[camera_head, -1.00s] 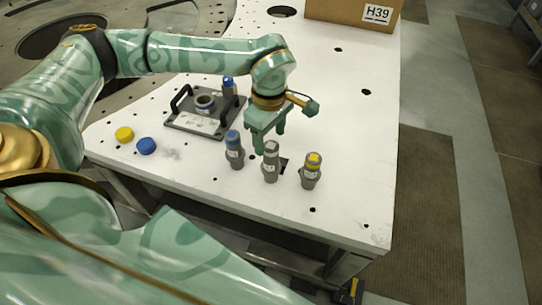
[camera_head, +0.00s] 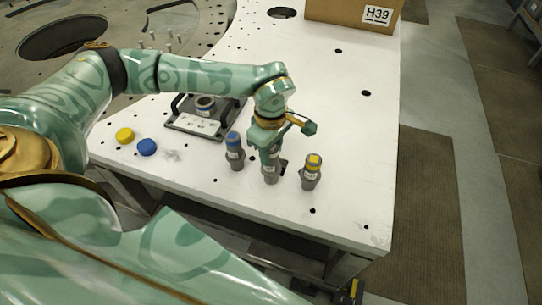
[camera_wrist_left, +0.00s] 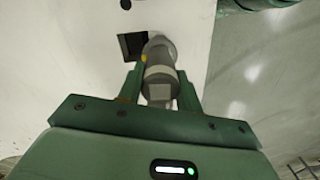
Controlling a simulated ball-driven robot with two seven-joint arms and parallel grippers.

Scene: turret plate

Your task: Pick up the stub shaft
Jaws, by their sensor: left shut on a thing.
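A grey stub shaft (camera_head: 270,173) stands upright on the white table, between a blue-topped shaft (camera_head: 234,150) and a yellow-topped shaft (camera_head: 311,172). My left gripper (camera_head: 269,152) is above and around its upper part, shut on it. In the left wrist view the grey shaft (camera_wrist_left: 160,72) lies between the two fingers (camera_wrist_left: 160,85), beside a dark square hole. The gripper hides the shaft's top in the head view. My right gripper is not in view.
A dark plate (camera_head: 185,122) with handles and a ring lies behind on the white table (camera_head: 345,130). Yellow (camera_head: 124,135) and blue (camera_head: 147,146) caps lie at the left. A cardboard box (camera_head: 345,12) stands at the back. The table's right side is clear.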

